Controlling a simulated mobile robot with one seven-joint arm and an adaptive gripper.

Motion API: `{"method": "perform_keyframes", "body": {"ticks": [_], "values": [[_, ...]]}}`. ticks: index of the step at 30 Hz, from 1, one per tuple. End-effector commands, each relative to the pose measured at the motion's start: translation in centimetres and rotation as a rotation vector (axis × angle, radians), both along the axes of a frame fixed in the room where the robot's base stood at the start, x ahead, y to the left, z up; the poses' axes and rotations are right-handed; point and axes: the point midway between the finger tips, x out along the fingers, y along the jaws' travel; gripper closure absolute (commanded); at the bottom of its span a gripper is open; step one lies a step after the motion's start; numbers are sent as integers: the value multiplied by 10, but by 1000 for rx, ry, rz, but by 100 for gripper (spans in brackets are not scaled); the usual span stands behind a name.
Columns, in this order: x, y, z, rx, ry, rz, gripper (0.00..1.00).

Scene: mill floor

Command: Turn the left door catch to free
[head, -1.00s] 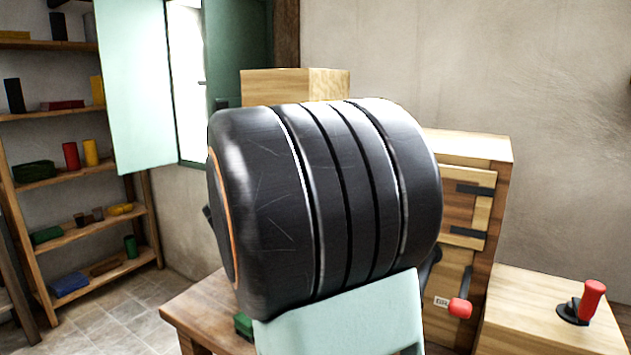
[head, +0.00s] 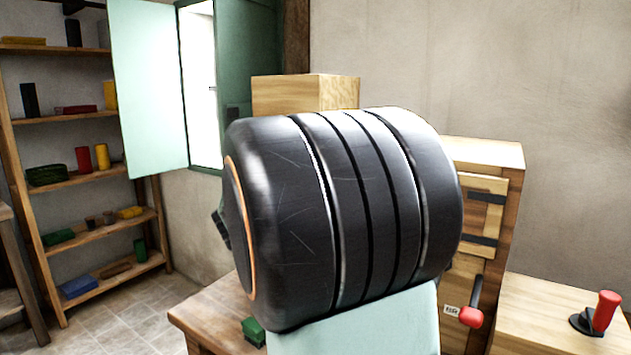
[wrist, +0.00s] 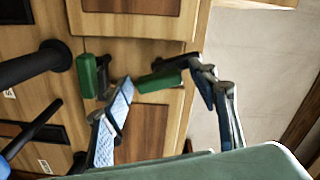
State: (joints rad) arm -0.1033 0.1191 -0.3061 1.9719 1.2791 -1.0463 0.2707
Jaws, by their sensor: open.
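In the wrist view my gripper (wrist: 165,88) is open, with one bluish-padded finger on each side of a green catch handle (wrist: 160,80). The handle lies slightly tilted across the wooden front; I cannot tell whether a finger touches it. A second green handle (wrist: 88,75) stands upright in the picture, left of the left finger. Which of the two is the left door catch is not clear from this turned view. Wooden door panels (wrist: 150,135) lie around them. In the head view my own dark arm link hides the gripper and the catches.
A wooden cabinet (head: 510,170) with dark straps and a red-knobbed lever (head: 471,317) stands at the right. A red-handled stick (head: 605,310) is on a pale block beside it. A dark rod (wrist: 30,65) sticks out in the wrist view. Shelves (head: 60,120) stand at the left.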

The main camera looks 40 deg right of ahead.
Motion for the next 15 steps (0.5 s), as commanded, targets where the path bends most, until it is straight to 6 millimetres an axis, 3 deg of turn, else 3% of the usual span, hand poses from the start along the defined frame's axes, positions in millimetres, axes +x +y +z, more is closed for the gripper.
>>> {"method": "perform_keyframes", "body": {"ticks": [15], "values": [[-36, 89, 0, 1, -1, 4, 46]]}}
